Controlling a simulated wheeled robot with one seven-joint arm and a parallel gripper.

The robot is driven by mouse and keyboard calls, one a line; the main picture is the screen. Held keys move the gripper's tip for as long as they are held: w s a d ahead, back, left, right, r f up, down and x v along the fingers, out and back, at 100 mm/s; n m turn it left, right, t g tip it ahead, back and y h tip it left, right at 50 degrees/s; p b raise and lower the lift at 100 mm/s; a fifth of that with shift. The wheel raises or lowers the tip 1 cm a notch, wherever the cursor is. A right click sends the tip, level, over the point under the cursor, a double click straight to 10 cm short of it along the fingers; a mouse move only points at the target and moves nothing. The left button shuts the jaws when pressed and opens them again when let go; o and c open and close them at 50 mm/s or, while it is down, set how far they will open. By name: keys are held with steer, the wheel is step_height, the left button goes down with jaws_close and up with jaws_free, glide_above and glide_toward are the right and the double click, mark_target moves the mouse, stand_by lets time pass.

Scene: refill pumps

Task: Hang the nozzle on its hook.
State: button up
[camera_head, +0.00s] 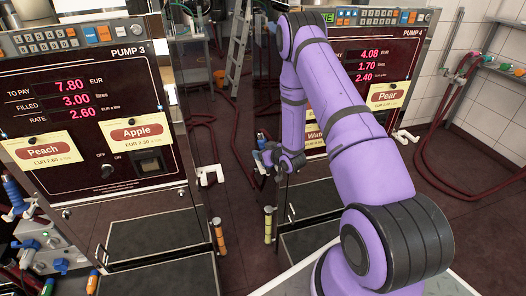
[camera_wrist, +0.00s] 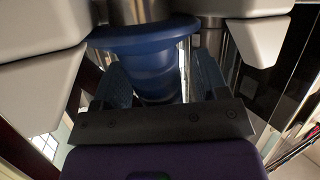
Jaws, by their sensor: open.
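The nozzle (camera_wrist: 150,55) fills the upper middle of the wrist view, with a blue flanged body and a metal tube above it. In the head view a small blue part (camera_head: 262,140) shows at my gripper (camera_head: 268,156), by the left side of Pump 4. In the wrist view my gripper (camera_wrist: 165,92) is open, with a finger on each side of the blue body; contact is unclear. Pale blocks, seemingly the hook's prongs (camera_wrist: 255,38), stand left and right of the nozzle. Whether the nozzle rests on them cannot be told. My arm hides part of this area.
Pump 3 (camera_head: 95,110) stands at the left and Pump 4 (camera_head: 395,60) behind my arm. A white hook (camera_head: 210,175) sticks out from Pump 3's right side, another (camera_head: 405,136) from Pump 4's right. Dark red hoses (camera_head: 440,150) hang at the right. A ladder (camera_head: 238,50) stands behind.

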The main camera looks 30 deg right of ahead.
steer(key=v, duration=1)
steer(key=shift+s+r, duration=0.15)
